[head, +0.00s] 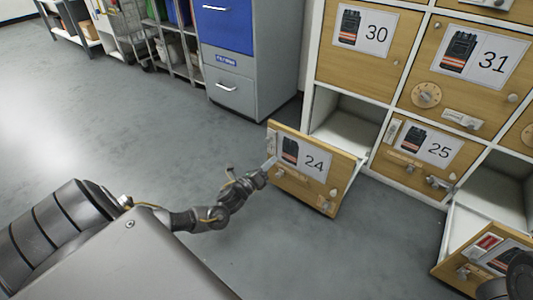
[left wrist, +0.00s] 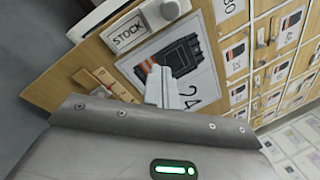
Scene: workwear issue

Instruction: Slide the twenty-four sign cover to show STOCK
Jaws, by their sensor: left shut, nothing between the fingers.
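The sign is a small pale strip (head: 271,141) in the head view, too small to read. My left gripper (head: 269,164) is at the door's left edge, just below the sign. Its pale fingers (left wrist: 160,86) are shut and empty in front of the label, apart from the sign. My right gripper is not clearly visible.
The cubby behind door 24 (head: 347,127) is open. Doors 30 (head: 340,62), 31 (head: 465,85) and 25 (head: 432,175) are closed around it. Another door (head: 470,262) stands open at lower right. A grey-blue cabinet (head: 243,100) stands behind; floor on the left is clear.

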